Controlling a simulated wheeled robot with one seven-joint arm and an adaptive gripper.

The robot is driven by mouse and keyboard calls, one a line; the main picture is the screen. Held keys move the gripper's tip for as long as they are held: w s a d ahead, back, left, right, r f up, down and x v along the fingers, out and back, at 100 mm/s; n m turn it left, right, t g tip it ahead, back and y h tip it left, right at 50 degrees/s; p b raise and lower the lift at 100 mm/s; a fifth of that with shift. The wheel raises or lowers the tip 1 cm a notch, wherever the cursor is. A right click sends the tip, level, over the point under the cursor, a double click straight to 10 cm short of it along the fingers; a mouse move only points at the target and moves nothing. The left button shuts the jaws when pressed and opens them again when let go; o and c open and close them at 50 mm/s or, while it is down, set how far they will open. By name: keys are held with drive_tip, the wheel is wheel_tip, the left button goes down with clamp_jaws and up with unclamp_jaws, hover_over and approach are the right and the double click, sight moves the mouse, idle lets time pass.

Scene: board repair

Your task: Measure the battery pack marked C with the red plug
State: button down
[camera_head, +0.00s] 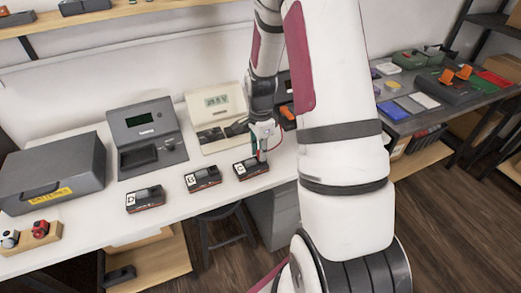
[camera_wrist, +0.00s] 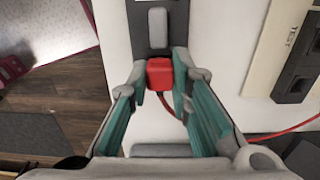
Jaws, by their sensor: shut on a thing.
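The battery pack marked C (camera_head: 244,167) lies on the white bench, the rightmost of the packs in the head view. It also shows at the top of the wrist view as a dark block with a grey raised part (camera_wrist: 157,28). The red plug (camera_wrist: 159,74) is between the fingertips of my gripper (camera_wrist: 160,76), with a red cable trailing from it. The plug is right at the near end of pack C; I cannot tell whether it is seated. In the head view my gripper (camera_head: 263,148) is over the right end of pack C.
Packs B (camera_head: 203,178) and D (camera_head: 145,199) lie to the left. A meter with a lit display (camera_head: 217,102) and a dark grey device (camera_head: 146,138) stand behind. A grey batteries case (camera_head: 52,172) is at left. The TEST unit (camera_wrist: 284,50) is at right in the wrist view.

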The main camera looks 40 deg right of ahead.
drive_tip(key=c, duration=1.1)
unclamp_jaws()
drive_tip(key=shift+r, duration=0.2)
drive_tip(key=shift+r+p, duration=0.3)
drive_tip(key=shift+r, duration=0.05)
drive_tip(key=shift+r+p, duration=0.5)
drive_tip(key=shift+r, duration=0.5)
drive_tip(key=shift+r+p, duration=1.45)
drive_tip(key=shift+r, duration=1.5)
